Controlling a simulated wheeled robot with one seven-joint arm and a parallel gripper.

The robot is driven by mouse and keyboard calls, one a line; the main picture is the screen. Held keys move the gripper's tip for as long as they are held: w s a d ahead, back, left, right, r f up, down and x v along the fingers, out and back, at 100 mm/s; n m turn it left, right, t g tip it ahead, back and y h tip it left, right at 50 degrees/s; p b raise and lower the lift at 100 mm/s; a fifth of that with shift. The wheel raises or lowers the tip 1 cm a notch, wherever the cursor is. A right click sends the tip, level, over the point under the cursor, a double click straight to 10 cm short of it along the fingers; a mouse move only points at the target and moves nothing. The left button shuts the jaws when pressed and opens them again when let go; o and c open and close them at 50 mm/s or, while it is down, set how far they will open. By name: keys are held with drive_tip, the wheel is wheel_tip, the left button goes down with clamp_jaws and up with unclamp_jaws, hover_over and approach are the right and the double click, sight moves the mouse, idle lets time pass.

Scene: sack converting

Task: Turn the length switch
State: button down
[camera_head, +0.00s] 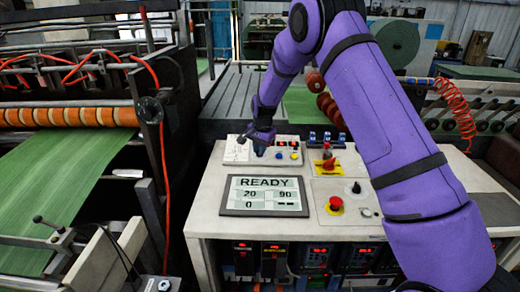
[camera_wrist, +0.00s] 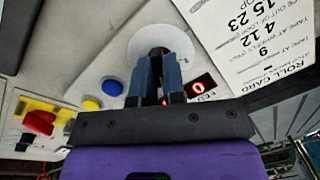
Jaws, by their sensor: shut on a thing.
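The length switch, a black knob (camera_wrist: 158,51) on a white round dial (camera_wrist: 139,44), sits on the grey control panel in the wrist view. My gripper (camera_wrist: 158,68) is shut on this knob, with one blue-grey finger on each side of it. The fingers hide most of the knob, so its pointing direction cannot be told. In the head view my gripper (camera_head: 259,150) is down at the upper left of the console (camera_head: 205,190), and the knob is hidden there.
Beside the knob are a red digit display (camera_wrist: 201,87), a yellow button (camera_wrist: 113,88) and a blue button (camera_wrist: 91,104). A roll card (camera_wrist: 245,40) lies close by. The console also carries a READY screen (camera_head: 265,195), a red mushroom button (camera_head: 336,203) and a red switch on yellow (camera_head: 328,164).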

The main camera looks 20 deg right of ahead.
drive_tip(key=n, duration=0.4)
drive_tip(key=shift+a+f+n+h, duration=0.1)
drive_tip(key=shift+n+h, duration=0.2)
drive_tip(key=n, duration=0.4)
drive_tip(key=shift+g+h, duration=0.3)
drive_tip(key=c, duration=1.2)
unclamp_jaws()
drive_tip(key=shift+r, duration=0.6)
wheel_tip(320, 180, up, 10)
drive_tip(key=shift+s+a+f, duration=0.2)
drive_tip(key=shift+s+a, duration=0.1)
drive_tip(key=shift+a, duration=0.05)
